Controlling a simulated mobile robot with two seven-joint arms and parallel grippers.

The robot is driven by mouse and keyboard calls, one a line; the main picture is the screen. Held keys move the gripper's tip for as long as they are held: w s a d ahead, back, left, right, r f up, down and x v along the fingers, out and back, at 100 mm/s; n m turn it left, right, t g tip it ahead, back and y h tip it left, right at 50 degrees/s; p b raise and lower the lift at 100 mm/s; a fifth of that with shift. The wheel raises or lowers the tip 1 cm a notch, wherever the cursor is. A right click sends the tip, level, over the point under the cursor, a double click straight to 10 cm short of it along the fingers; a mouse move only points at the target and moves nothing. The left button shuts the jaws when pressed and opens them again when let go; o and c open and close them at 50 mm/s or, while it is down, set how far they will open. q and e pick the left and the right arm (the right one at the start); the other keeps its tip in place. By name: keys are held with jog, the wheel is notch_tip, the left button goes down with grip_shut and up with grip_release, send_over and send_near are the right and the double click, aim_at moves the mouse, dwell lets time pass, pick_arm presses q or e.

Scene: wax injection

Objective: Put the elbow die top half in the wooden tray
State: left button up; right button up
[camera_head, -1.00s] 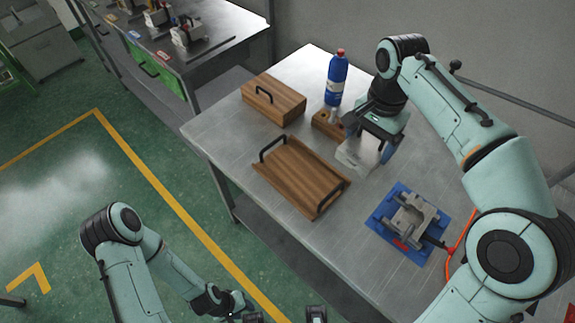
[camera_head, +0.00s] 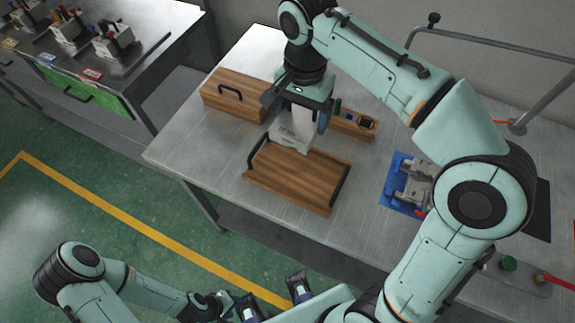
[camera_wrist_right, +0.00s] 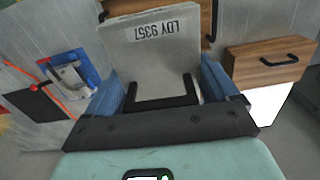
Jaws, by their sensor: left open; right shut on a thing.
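The elbow die top half (camera_head: 293,127) is a pale grey metal block. It is gripped by my right gripper (camera_head: 298,112), whose blue fingers close on its two sides. The right wrist view shows the block (camera_wrist_right: 155,42) with lettering "LDY 9357", between the gripper fingers (camera_wrist_right: 163,82). The wooden tray (camera_head: 290,180) lies on the metal table, with black handles at its two ends. The block hangs over the tray's far edge in the head view; I cannot tell whether it touches. My left gripper (camera_head: 273,298) is open and empty in front of the table, low in the view.
A wooden box (camera_head: 230,98) with a black handle stands left of the tray. A wooden holder block (camera_head: 355,123) is behind right. A blue mat (camera_head: 396,197) with a grey metal fixture (camera_head: 413,180) lies to the right, partly hidden by my arm. Bare table (camera_head: 205,155) shows left of the tray.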

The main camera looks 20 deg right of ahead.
jog(key=b, duration=0.3)
send_over(298, 171)
notch_tip(298, 171, down, 15)
jog(key=shift+r, duration=0.1)
jog(key=shift+f+b, duration=0.45)
jog(key=shift+f, duration=2.05)
jog(key=shift+f, duration=0.2)
jog(key=o, duration=1.4)
jog(key=shift+o, duration=0.2)
jog(key=shift+r, duration=0.1)
notch_tip(298, 171, up, 12)
jog(key=p, duration=0.2)
